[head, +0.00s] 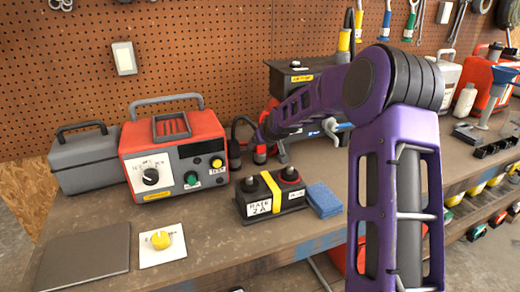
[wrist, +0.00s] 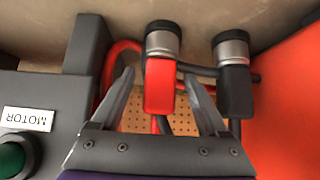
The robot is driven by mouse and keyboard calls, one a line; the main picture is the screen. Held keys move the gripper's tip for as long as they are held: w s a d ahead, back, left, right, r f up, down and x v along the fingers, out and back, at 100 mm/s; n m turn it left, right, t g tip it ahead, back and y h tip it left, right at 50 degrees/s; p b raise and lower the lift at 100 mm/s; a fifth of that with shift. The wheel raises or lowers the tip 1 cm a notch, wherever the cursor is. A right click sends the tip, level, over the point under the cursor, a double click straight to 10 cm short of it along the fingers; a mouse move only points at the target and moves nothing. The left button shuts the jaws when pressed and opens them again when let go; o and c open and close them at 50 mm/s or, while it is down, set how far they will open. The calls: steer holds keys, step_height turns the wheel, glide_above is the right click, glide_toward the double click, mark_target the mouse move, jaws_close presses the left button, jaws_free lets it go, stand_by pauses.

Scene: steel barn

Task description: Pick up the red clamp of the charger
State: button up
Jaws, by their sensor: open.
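The charger (head: 172,140) is a red-orange box with a dial and a grey handle on the bench in the head view. A red-orange surface (wrist: 290,85) at the right of the wrist view looks like its side. The red clamp (wrist: 159,88) has a red grip, a silver collar and a dark end. The black clamp (wrist: 234,88) stands beside it, nearer the charger. My gripper (wrist: 158,75) is open, with one finger on each side of the red clamp's grip. Gaps show on both sides.
A grey box labelled MOTOR (wrist: 40,115) with a green button is close left in the wrist view. A grey toolbox (head: 85,160) stands left. A pegboard wall (head: 200,50) is behind.

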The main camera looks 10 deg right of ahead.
steer(key=shift+w+f, duration=0.25)
steer(key=shift+w, duration=0.05)
steer(key=shift+c, duration=0.3)
jaws_close()
steer(key=shift+r, duration=0.1)
